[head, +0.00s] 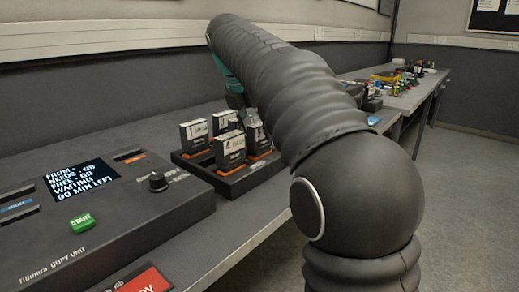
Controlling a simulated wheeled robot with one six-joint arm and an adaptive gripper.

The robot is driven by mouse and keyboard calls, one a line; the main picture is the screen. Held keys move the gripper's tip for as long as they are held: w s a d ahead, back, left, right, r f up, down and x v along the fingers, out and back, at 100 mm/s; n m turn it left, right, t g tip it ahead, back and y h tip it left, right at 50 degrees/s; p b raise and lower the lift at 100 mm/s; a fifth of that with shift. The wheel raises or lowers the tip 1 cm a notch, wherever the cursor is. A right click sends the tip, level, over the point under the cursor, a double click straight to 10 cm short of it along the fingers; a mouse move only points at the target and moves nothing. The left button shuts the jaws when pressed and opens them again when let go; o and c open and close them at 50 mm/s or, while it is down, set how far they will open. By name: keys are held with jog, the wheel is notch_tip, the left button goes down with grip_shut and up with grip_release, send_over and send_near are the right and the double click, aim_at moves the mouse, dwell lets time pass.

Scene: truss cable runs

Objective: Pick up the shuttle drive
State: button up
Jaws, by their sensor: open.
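Several black drives with white labels stand upright in a dark tray (217,180) on the bench. The front drive (231,151) reads "4", and a left drive (194,136) seems to read "1". Two more drives show, one behind (224,121) and one at the right (258,141), partly covered by my arm. The smaller label print is too small to tell which is the shuttle drive. My gripper (236,100) shows only partly, below a teal wrist part and behind my arm, just above and behind the drives. It is open; its fingertips are not clear.
A copy unit (100,215) with a lit screen, a green START button (82,221) and a knob stands at the left front. A far bench (405,100) holds several small coloured items. The wall runs close behind the bench. Floor at the right is clear.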

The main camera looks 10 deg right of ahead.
jog(key=shift+x, duration=1.4)
jog(key=shift+s, duration=0.1)
grip_shut()
jog(key=shift+r, duration=0.15)
